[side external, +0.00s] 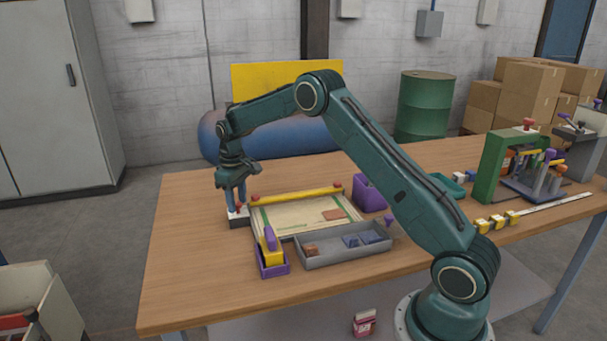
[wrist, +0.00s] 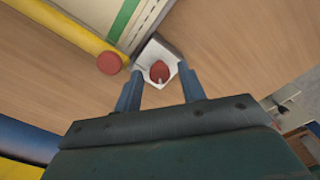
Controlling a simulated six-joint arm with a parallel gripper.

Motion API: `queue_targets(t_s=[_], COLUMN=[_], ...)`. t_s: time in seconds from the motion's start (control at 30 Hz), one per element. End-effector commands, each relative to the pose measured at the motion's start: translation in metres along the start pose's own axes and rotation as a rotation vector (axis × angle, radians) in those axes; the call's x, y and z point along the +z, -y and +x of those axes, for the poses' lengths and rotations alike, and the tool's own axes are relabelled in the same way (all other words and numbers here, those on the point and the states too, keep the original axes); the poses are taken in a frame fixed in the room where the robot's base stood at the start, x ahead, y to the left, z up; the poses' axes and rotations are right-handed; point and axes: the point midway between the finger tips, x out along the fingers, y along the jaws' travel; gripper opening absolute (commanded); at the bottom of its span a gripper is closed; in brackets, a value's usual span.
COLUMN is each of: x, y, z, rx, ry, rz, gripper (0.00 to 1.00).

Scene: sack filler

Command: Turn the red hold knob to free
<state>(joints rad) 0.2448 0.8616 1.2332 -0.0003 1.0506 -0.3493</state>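The red hold knob (wrist: 159,71) sits on a small block with a white top (wrist: 150,53), and a small pale mark shows at the knob's lower edge in the wrist view. In the side external view the block (side external: 238,221) stands at the left end of the framed board, with the knob mostly hidden by the fingers. My gripper (side external: 236,205) points down over it. In the wrist view my gripper (wrist: 160,70) is open, one blue finger on each side of the knob, with gaps showing. I cannot tell how far down the fingertips reach.
A yellow bar (side external: 300,195) with red end caps lies close beside the block, along the framed board (side external: 300,216). A grey tray (side external: 343,247) and a purple holder (side external: 272,262) stand in front. The table's left side is clear.

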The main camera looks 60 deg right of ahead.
Motion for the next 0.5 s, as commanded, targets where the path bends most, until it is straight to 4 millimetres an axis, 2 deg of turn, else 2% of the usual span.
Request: queue_targets(t_s=[0.5], x=[-0.0012], y=[-0.0006], z=[-0.0072], rx=[0.002], ry=[-0.005], rz=[0.002], gripper=[0.45])
